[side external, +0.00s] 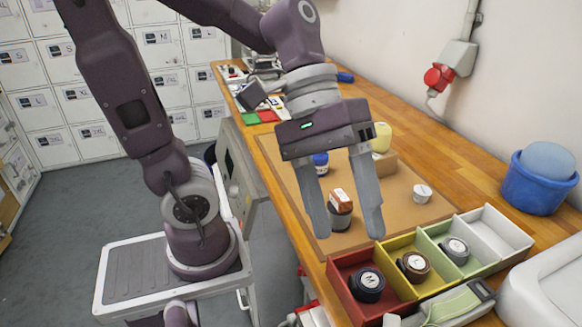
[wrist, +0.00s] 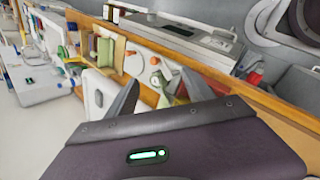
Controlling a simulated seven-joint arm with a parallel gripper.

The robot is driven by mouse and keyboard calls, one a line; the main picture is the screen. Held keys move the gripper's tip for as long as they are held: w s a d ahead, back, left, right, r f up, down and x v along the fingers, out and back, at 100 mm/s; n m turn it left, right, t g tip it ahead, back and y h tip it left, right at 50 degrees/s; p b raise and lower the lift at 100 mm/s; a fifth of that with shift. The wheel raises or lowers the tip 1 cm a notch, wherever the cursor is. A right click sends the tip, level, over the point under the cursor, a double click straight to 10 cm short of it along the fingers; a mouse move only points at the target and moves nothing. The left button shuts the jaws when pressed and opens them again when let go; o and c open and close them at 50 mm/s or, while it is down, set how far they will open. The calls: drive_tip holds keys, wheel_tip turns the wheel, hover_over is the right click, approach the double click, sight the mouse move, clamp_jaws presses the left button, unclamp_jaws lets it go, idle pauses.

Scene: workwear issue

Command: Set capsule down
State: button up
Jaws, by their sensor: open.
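My gripper (side external: 350,232) is open in the side view, its two long grey fingers pointing down over the brown mat (side external: 296,178). A dark round container (side external: 340,218) with an orange-and-white piece (side external: 341,199) on it shows between the fingers. I cannot tell whether either finger touches it. Dark round capsules lie in the divided tray: one marked M (side external: 368,283) in the red compartment, one marked L (side external: 414,266) in the yellow, another (side external: 455,250) in the green. The white compartment (side external: 496,236) looks empty. In the wrist view, the finger ends (wrist: 162,92) stand apart.
A blue-capped jar (side external: 320,162), a yellow item (side external: 381,137) by a wooden block (side external: 384,162), and a small white round item (side external: 422,193) are on the mat. A blue tub (side external: 540,182) stands at the right. Bare wood lies between mat and wall.

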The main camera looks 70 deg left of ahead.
drive_tip(key=s+a+m+t+y, duration=0.3)
drive_tip(key=a+y, duration=0.4)
drive_tip(key=a, duration=0.4)
drive_tip(key=m+t, duration=0.1)
drive_tip(key=m, duration=0.1)
drive_tip(key=shift+m+t, duration=0.4)
